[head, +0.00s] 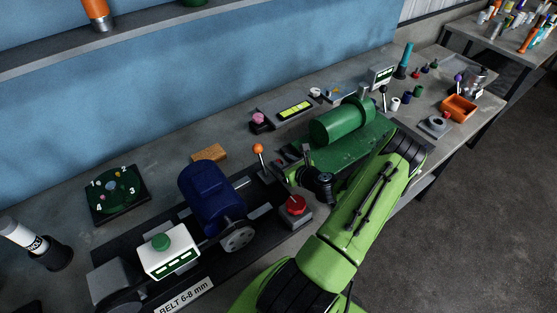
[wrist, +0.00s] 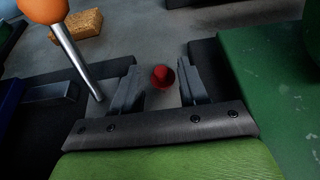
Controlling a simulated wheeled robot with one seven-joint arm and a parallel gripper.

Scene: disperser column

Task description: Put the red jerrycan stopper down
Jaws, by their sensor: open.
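The red stopper (wrist: 162,78) shows in the wrist view between my two fingers, with a narrow gap on each side. Behind it is the grey bench top; I cannot tell for sure whether it rests on it. My gripper (wrist: 157,72) is open around the stopper and does not visibly grip it. In the head view my arm reaches over the bench, and my gripper (head: 288,163) is small and partly hidden among the machine parts, so the stopper is hard to make out there.
An orange-knobbed lever (head: 258,149) stands close left of my gripper, with a sponge-like block (head: 209,153) beyond. A green machine (head: 340,123) is to the right. A blue motor (head: 210,193) and a red push button (head: 295,204) are nearby. Bare bench lies behind the lever.

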